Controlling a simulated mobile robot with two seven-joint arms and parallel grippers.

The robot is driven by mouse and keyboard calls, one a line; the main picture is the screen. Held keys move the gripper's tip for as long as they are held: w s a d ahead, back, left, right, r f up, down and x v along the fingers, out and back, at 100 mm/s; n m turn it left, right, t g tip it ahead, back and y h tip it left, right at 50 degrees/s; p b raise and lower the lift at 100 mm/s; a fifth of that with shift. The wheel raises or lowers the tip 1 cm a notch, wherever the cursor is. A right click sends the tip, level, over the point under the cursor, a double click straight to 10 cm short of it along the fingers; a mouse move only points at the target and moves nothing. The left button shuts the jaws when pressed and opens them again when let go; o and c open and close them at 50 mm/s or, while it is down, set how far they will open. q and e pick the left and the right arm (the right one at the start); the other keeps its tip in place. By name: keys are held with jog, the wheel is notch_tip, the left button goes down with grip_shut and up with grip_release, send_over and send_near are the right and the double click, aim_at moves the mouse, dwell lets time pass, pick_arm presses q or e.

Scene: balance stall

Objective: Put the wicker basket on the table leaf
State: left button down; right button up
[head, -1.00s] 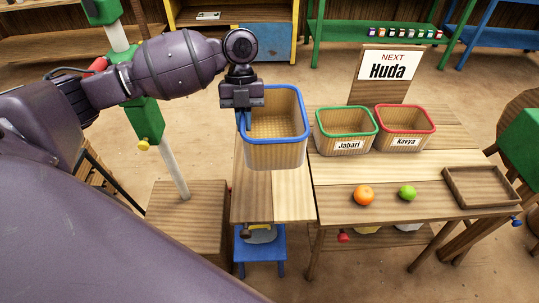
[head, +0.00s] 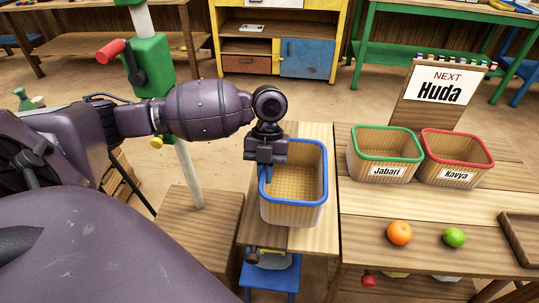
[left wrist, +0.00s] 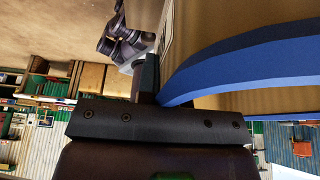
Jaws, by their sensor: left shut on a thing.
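The wicker basket (head: 293,213) has a blue rim and is empty inside. My left gripper (head: 266,172) is shut on the left side of its rim. The basket is upright over the table leaf (head: 304,240), the narrow wooden panel left of the main table. I cannot tell whether its bottom touches the leaf. In the left wrist view the blue rim (left wrist: 235,63) crosses close to the jaws. My right gripper is not in view.
On the main table (head: 375,220) stand a green-rimmed basket marked Jabari (head: 384,157), a red-rimmed basket marked Kavya (head: 455,162) and a Huda sign (head: 440,90). An orange (head: 399,233), a green fruit (head: 454,238) and a wooden tray (head: 518,237) lie nearer. A blue stool (head: 270,277) stands below the leaf.

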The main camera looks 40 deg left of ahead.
aim_at(266, 188)
pick_arm(q)
jog(key=shift+f, duration=0.3)
notch_tip(266, 188, down, 5)
jog(key=b, duration=0.2)
jog(key=shift+f+b, duration=0.1)
jog(key=shift+b, duration=0.3)
jog(key=shift+r, duration=0.2)
jog(key=c, duration=1.3)
grip_release()
jog(key=shift+f, duration=0.1)
jog(key=shift+o, duration=0.2)
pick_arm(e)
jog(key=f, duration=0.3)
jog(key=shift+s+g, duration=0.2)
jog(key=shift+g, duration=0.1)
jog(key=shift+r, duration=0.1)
pick_arm(q)
jog(key=p+v, duration=0.2)
jog(key=v, duration=1)
jog(key=shift+s, duration=0.1)
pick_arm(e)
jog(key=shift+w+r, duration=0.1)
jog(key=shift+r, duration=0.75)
